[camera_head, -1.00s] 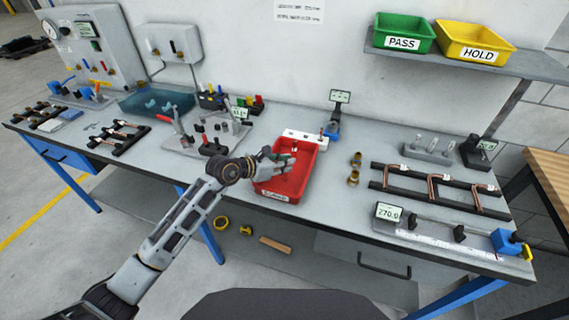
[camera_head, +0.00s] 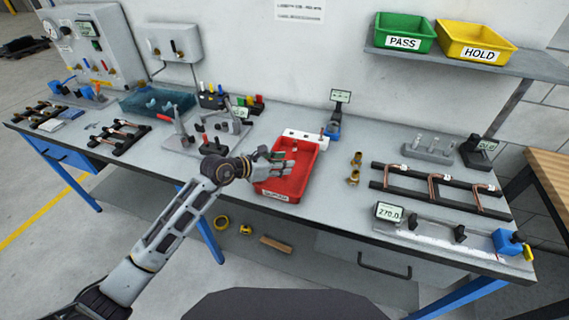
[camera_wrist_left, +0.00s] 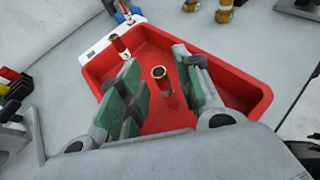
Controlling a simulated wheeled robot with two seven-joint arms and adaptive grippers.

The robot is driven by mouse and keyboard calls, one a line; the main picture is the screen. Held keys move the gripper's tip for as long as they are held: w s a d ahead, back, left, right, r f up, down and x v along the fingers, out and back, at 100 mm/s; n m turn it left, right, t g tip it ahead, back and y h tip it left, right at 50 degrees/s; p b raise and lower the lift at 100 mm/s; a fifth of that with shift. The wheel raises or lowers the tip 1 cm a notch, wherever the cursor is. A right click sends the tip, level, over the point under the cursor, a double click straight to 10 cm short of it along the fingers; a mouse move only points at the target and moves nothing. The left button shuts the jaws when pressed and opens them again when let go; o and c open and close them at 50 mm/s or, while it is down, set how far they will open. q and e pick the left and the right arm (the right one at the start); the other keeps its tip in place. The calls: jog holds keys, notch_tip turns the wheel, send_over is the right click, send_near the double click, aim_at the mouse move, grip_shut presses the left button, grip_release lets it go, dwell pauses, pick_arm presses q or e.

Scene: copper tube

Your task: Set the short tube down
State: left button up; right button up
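A red bin (camera_head: 300,178) stands on the workbench; its red wall (camera_wrist_left: 240,92) fills much of the left wrist view. My left gripper (camera_head: 284,162) is over the bin. In the left wrist view its green-padded fingers (camera_wrist_left: 164,98) are spread apart. A short copper tube (camera_wrist_left: 168,99) shows between them, its open end toward the camera, with narrow gaps visible on both sides. I cannot tell whether it rests on the bin floor. Another copper tube piece (camera_wrist_left: 121,47) is at the bin's far wall. My right gripper is not in view.
A white block with holes (camera_head: 302,136) is behind the bin. Brass fittings (camera_head: 354,170) stand to its right, near a black rack with bent copper tubes (camera_head: 436,187). A clamp fixture (camera_head: 205,138) is to the left. Green (camera_head: 404,34) and yellow (camera_head: 474,40) bins sit on a shelf.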

pick_arm(q)
jog(key=b+v, duration=0.1)
jog(key=v, duration=0.9)
jog(key=shift+f, duration=0.1)
jog(key=shift+s+a, duration=0.15)
jog(key=shift+s, duration=0.05)
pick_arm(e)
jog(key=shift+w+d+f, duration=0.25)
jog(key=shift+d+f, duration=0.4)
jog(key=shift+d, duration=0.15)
